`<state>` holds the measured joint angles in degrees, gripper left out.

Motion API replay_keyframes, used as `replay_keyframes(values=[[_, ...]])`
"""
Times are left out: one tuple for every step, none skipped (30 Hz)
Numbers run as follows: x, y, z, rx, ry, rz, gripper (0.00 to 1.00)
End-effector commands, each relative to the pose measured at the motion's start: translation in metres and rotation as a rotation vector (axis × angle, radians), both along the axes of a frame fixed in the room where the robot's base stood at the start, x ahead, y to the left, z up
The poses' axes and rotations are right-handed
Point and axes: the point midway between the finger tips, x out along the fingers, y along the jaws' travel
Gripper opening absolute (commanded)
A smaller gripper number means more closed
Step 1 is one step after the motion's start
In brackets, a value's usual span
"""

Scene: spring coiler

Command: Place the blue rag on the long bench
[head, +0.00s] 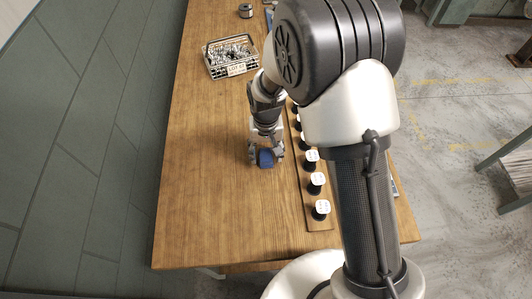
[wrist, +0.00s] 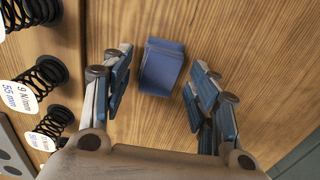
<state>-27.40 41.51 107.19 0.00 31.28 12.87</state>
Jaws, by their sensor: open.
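The blue rag (head: 265,158) is a small folded dark blue block. In the wrist view the rag (wrist: 161,67) lies on the bare wood of the long bench (head: 205,200), between and a little beyond my fingertips. My gripper (head: 266,152) is open over it, pointing down. In the wrist view my gripper (wrist: 160,75) has one finger on each side of the rag, with a gap of wood showing on both sides. My arm hides part of the bench in the head view.
A wooden strip with several springs (head: 317,183) with white labels stands just right of my gripper. A wire basket (head: 231,57) of small metal parts is at the far end, near a small dark canister (head: 246,11). The bench is clear on the left and near side.

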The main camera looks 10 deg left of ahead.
Motion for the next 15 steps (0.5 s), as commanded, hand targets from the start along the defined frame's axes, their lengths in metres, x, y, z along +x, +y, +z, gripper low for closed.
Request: replay_keyframes(values=[[0.001, 0.000, 0.014, 0.002, -0.004, 0.000, 0.54], [0.001, 0.000, 0.021, 0.002, -0.005, 0.000, 0.54], [0.001, 0.000, 0.030, 0.002, -0.004, 0.000, 0.54], [0.001, 0.000, 0.037, 0.002, -0.005, 0.000, 0.54], [0.001, 0.000, 0.044, 0.002, -0.005, 0.000, 0.54], [0.001, 0.000, 0.052, 0.002, -0.004, 0.000, 0.54], [0.001, 0.000, 0.059, 0.002, -0.005, 0.000, 0.54], [0.001, 0.000, 0.065, 0.002, -0.004, 0.000, 0.54], [0.001, 0.000, 0.073, 0.002, -0.004, 0.000, 0.54], [0.001, 0.000, 0.078, 0.002, -0.004, 0.000, 0.54], [0.000, 0.000, 0.083, 0.002, -0.003, 0.000, 0.54], [0.001, 0.000, 0.088, 0.002, -0.003, 0.000, 0.54], [0.001, 0.000, 0.092, 0.002, -0.003, 0.000, 0.54], [0.001, 0.000, 0.096, 0.002, -0.003, 0.000, 0.54], [0.000, 0.000, 0.099, 0.001, -0.002, 0.000, 0.54]])
